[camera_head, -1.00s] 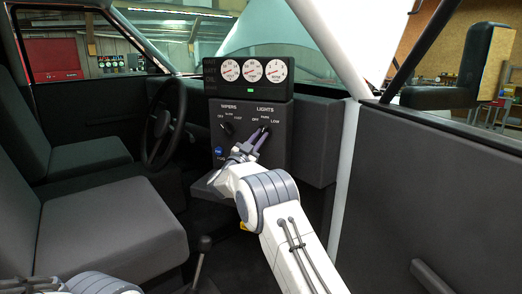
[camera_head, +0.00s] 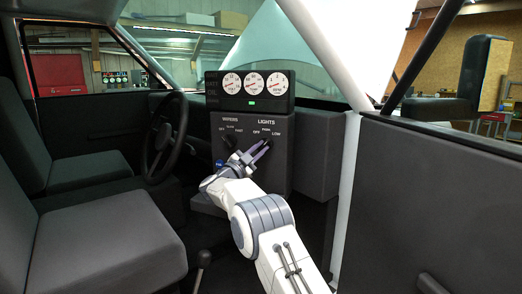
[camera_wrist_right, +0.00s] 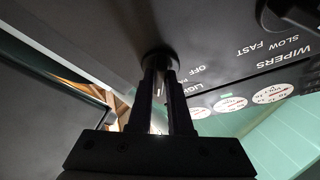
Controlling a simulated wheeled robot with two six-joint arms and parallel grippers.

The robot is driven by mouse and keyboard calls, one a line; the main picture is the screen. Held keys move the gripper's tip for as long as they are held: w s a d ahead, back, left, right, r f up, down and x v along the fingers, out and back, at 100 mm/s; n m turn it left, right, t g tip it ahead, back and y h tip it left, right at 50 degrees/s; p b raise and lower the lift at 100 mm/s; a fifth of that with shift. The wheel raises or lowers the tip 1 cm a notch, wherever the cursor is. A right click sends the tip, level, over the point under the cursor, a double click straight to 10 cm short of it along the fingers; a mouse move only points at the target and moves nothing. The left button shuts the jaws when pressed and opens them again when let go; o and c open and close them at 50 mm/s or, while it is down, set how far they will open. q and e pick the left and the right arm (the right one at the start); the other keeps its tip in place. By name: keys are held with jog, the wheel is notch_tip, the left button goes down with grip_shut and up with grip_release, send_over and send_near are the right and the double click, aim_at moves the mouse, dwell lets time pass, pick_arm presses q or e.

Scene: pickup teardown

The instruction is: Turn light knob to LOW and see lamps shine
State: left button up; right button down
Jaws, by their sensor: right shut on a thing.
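The light knob (camera_wrist_right: 158,58) is a dark round knob on the dash panel (camera_head: 282,183), below the LIGHTS label with its OFF, PARK and LOW marks. My right gripper (camera_head: 262,148) reaches the panel there and its fingers cover the knob in the head view. In the right wrist view the two fingers of this gripper (camera_wrist_right: 160,75) are shut on the knob, one on each side. The knob's pointer is hidden, so I cannot tell its setting. No vehicle lamps can be made out. My left gripper is out of view.
The wiper knob (camera_head: 229,141) and a blue button (camera_head: 220,164) are left of my right gripper. A gauge pod (camera_head: 250,91) with a lit green indicator sits above the panel. The steering wheel (camera_head: 167,134) and seats (camera_head: 110,235) are left; the door (camera_head: 445,195) is right.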

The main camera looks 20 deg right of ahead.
jog(key=c, duration=0.8)
grip_release()
jog(key=shift+c, duration=0.2)
jog(key=b+v, duration=0.2)
jog(key=v, duration=0.8)
jog(key=shift+a+b, duration=0.2)
jog(key=shift+b, duration=0.2)
jog(key=shift+s+f, duration=0.1)
jog(key=shift+s, duration=0.05)
